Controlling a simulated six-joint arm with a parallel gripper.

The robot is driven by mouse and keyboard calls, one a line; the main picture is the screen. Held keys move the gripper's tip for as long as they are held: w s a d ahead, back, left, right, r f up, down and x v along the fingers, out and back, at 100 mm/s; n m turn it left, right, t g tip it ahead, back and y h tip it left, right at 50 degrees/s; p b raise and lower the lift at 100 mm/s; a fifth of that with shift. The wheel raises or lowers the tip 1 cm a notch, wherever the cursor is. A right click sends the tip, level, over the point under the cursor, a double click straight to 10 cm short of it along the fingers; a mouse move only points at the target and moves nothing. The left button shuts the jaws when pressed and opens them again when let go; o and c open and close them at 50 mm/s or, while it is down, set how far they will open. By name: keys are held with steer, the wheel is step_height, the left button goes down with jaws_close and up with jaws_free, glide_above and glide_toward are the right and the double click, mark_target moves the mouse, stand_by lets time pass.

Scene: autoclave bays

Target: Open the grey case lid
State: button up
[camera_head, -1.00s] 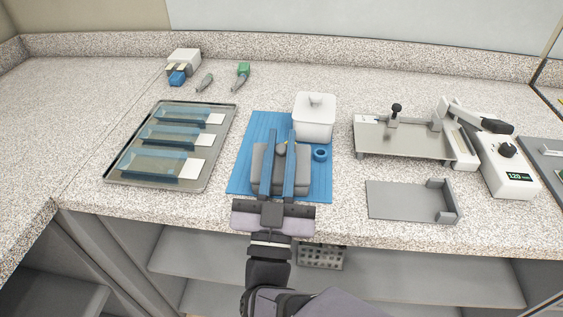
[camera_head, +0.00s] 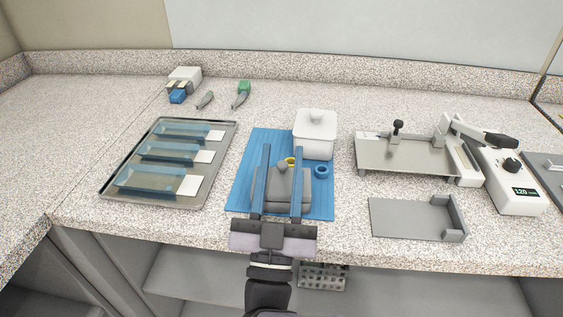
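The grey case (camera_head: 283,192) lies on a blue mat (camera_head: 242,190) near the counter's front edge. Its lid looks closed, with a small grey knob (camera_head: 282,166) at its far side. My gripper (camera_head: 281,150) is open and points away from the front edge. Its two long blue fingers stretch over or along the case, one on each side of the knob, with gaps between. The fingers hide parts of the case's top and sides. I cannot tell whether they touch it.
A white lidded jar (camera_head: 314,137), a blue ring (camera_head: 321,171) and a small yellow item (camera_head: 291,161) are close by. A metal tray (camera_head: 113,187) with pouches stands left. A sealer (camera_head: 508,178) and a grey holder (camera_head: 410,217) stand right.

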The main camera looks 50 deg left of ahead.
mark_target(277, 207)
steer(key=shift+b+v, duration=0.8)
steer(key=shift+v, duration=2.9)
steer(key=shift+w+r, duration=0.1)
